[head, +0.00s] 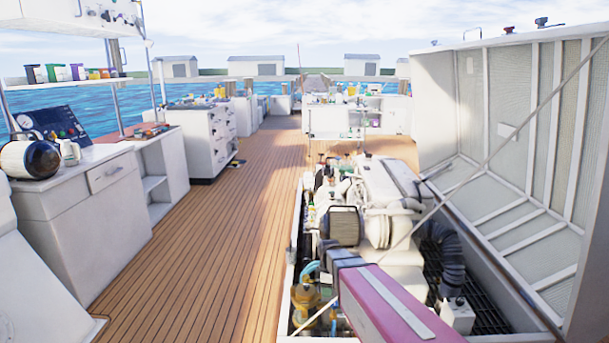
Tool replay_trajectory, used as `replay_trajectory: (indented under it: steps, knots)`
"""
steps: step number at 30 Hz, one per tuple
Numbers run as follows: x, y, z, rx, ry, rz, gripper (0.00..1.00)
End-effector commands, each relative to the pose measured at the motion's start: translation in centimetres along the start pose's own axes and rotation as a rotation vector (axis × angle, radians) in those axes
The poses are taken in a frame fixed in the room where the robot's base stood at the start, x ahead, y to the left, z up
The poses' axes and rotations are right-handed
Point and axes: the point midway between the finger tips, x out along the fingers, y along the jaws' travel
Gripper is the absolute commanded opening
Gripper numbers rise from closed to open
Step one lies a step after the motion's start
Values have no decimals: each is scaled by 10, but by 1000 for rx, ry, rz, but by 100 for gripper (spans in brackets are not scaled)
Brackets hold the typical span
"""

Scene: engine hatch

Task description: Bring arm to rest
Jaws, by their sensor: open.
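My arm, a magenta beam with a pale stripe (395,303), reaches from the lower right over the open engine hatch. My gripper (331,247) is at its dark far end, low over the engine. It is open; its fingers are small and hard to make out. Just beyond it is a black and cream rounded unit (343,226) in the engine bay. I cannot tell whether the gripper touches it. The white engine (382,205) fills the middle of the bay. My arm hides part of the bay's near side.
The raised hatch lid (515,130) stands at right, with a thin rod (505,140) slanting across the bay. A counter (95,190) at left holds another black and cream unit (32,158) and a gauge panel (50,122). The plank deck (215,240) between is clear.

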Motion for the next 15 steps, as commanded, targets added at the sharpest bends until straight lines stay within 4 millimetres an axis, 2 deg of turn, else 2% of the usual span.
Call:
replay_trajectory:
  steps: [1,6,15]
  knots:
    - [-8,-13,14,109,0,0,50]
    - [-27,-41,51,505,0,1,50]
    - [-55,-87,104,1149,2,3,50]
